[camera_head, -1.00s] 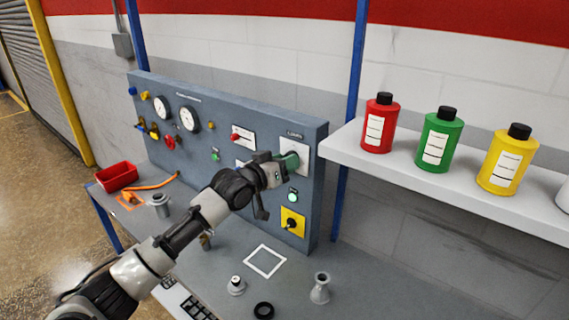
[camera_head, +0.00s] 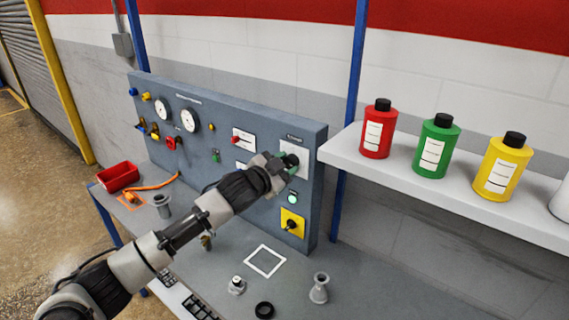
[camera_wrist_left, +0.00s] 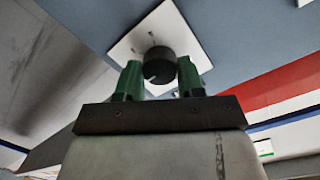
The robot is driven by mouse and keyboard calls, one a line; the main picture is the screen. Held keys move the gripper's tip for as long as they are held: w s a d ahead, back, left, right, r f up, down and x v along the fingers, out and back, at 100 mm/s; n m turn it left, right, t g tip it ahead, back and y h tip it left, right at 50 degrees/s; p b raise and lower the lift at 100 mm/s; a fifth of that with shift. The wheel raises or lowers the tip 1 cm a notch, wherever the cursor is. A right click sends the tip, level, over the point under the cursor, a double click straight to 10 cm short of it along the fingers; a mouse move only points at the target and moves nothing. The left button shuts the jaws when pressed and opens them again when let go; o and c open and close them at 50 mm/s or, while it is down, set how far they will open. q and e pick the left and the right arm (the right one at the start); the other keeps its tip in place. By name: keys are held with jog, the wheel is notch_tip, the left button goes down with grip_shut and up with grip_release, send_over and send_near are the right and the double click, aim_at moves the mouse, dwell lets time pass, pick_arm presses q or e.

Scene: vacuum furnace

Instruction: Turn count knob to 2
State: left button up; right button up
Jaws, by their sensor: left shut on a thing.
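The count knob (camera_wrist_left: 159,64) is a round black knob with a pale pointer mark, on a white plate (camera_wrist_left: 188,30). In the head view the plate (camera_head: 303,153) is at the panel's upper right, and my gripper partly covers the knob. My left gripper (camera_head: 287,165) reaches it from the left. In the left wrist view its two green fingers stand on either side of the knob, shut on it. The plate's scale is not readable. My right gripper is not in view.
The grey panel (camera_head: 232,140) carries gauges (camera_head: 189,120), a red knob, a lit green button (camera_head: 292,198) below the count plate and a yellow-plated switch (camera_head: 292,223). Metal fittings (camera_head: 319,288) stand on the bench. A shelf with bottles (camera_head: 436,147) juts out at right.

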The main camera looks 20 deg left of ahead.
pick_arm(q)
jog(key=shift+m, duration=0.8)
jog(key=o, duration=0.9)
jog(key=shift+o, duration=0.2)
jog(key=shift+s, duration=0.1)
